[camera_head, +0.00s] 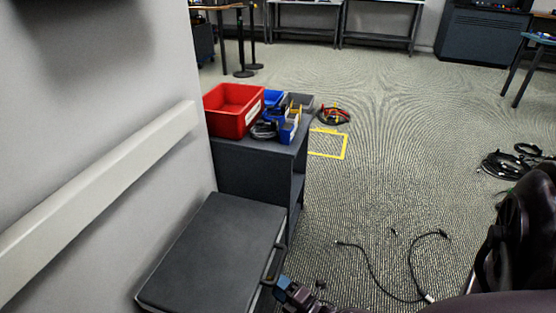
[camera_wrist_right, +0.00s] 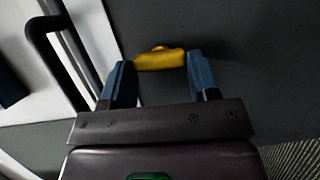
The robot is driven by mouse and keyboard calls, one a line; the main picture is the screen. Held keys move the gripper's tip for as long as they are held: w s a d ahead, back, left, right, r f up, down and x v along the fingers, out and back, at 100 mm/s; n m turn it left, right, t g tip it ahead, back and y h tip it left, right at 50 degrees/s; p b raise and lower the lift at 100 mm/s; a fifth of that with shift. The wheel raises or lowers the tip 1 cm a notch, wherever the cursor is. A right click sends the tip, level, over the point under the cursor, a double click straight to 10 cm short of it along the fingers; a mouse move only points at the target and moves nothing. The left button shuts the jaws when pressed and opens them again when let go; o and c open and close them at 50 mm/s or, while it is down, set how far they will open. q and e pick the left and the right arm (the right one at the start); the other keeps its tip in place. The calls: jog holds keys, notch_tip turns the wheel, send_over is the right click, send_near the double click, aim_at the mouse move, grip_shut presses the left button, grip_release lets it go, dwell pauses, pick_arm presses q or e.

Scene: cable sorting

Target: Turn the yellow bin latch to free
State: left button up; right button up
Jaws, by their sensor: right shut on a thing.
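The yellow latch (camera_wrist_right: 160,60) shows in the right wrist view as a short yellow bar with a small knob on top, against a dark grey panel. My right gripper (camera_wrist_right: 160,66) has its two blue fingers at either end of it and is shut on it. In the head view my right gripper (camera_head: 284,284) is low in the picture, by the front right side of a dark grey lidded bin (camera_head: 213,250). The latch is hidden there. My left gripper is not in view.
A dark handle (camera_wrist_right: 42,35) stands left of the latch in the wrist view. Behind the bin, a dark shelf unit (camera_head: 245,165) bears a red bin (camera_head: 232,108) and small blue boxes. A white wall rail (camera_head: 100,185) runs at left. Black cables (camera_head: 410,262) lie on the carpet.

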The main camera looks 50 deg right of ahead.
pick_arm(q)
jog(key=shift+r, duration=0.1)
pick_arm(e)
jog(key=shift+d+f+n, duration=0.1)
jog(key=shift+n, duration=0.3)
jog(key=o, duration=0.9)
pick_arm(q)
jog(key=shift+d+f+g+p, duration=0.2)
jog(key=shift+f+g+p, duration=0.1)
jog(key=shift+p, duration=0.4)
pick_arm(e)
jog(key=shift+s, duration=5.4)
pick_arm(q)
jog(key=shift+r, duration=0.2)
